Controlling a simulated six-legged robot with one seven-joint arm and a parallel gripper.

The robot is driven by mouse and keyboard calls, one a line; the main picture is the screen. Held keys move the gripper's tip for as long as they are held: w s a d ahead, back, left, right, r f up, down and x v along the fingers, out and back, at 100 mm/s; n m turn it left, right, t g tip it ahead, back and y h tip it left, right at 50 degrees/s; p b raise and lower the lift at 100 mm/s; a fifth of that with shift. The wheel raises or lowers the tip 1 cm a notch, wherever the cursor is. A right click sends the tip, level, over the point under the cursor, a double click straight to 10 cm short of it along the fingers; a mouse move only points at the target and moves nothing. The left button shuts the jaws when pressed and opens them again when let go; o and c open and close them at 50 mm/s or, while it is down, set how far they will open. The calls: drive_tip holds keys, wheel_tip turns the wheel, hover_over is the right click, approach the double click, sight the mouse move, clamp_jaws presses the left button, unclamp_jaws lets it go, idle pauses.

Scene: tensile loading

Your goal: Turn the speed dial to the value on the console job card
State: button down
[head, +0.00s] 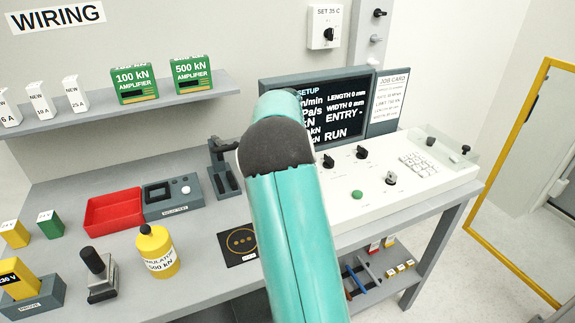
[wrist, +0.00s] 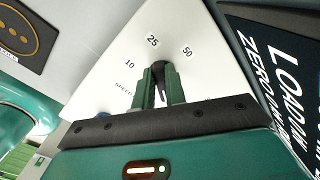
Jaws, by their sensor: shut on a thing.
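In the wrist view my gripper (wrist: 160,80) has its two green fingers closed on the sides of the black speed dial (wrist: 161,88). The marks 10, 25 and 50 run in an arc around the dial, with "SPEED" printed at its left. A pale line shows on the knob between the fingers, but I cannot tell for sure which mark it points to. In the head view my arm hides the gripper and this dial. The job card (head: 388,97) stands at the console's back right; its small lines are too blurred to read surely.
The white console (head: 430,190) carries other black knobs (head: 361,153), a green button (head: 357,195) and a keypad (head: 418,164). A dark screen (head: 345,110) stands behind it. A yellow bottle (head: 157,252) and a red tray (head: 113,208) are on the bench at left.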

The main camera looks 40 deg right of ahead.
drive_tip(key=shift+d+r, duration=0.1)
drive_tip(key=shift+r, duration=0.1)
drive_tip(key=c, duration=1.5)
unclamp_jaws()
drive_tip(key=shift+o, duration=0.3)
drive_tip(key=shift+f, duration=0.1)
wheel_tip(320, 180, up, 14)
drive_tip(key=shift+f, duration=0.1)
